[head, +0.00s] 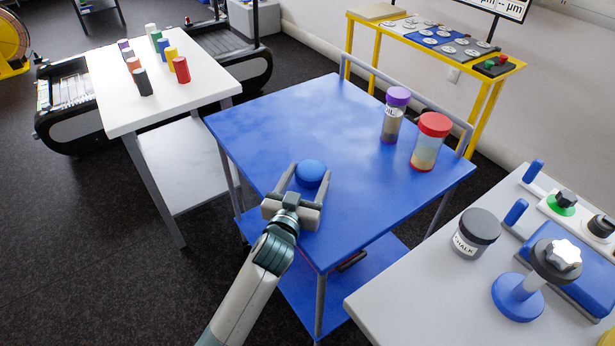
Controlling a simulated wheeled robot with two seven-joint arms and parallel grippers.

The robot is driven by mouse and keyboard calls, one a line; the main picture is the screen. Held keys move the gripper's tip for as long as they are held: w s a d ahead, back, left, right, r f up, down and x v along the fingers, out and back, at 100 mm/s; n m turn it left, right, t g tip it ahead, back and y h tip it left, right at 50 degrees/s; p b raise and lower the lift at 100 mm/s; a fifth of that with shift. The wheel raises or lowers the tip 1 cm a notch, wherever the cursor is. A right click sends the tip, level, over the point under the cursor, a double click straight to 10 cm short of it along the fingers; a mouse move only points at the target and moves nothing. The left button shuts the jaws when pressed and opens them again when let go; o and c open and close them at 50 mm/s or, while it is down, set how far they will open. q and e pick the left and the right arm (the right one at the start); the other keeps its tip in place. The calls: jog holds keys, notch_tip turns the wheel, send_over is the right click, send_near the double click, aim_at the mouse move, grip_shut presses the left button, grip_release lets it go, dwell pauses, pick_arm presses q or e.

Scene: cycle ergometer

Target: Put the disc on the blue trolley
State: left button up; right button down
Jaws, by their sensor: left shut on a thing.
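The blue trolley (290,115) stands in the middle of the head view, with a flat blue top, a lower blue shelf and a grey push bar at the back. My left gripper (308,178) is over the near left part of the trolley top. It is shut on a small round blue disc (311,171), one finger at each side. I cannot tell whether the disc touches the top or is just above it. My right gripper is not in view.
A purple-lidded jar (393,117) and a red-lidded jar (430,143) stand at the trolley's right. A grey table (405,297) with a chalk pot (475,235) is at the right. A white table (115,75) with coloured cylinders is at the left. The trolley's far left top is clear.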

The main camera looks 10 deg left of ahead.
pick_arm(q)
jog(key=shift+f, duration=0.15)
jog(key=o, duration=1.3)
jog(key=shift+c, duration=0.2)
jog(key=shift+s, duration=0.5)
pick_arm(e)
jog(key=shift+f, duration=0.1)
pick_arm(q)
jog(key=s, duration=0.3)
jog(key=s+a, duration=0.1)
jog(key=s, duration=0.2)
jog(key=s+b, duration=0.1)
jog(key=s, duration=0.3)
jog(key=shift+a+r, duration=0.15)
jog(key=shift+r, duration=0.25)
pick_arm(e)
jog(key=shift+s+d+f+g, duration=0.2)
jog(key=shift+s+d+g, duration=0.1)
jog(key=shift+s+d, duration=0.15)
pick_arm(q)
jog(key=shift+s, duration=0.45)
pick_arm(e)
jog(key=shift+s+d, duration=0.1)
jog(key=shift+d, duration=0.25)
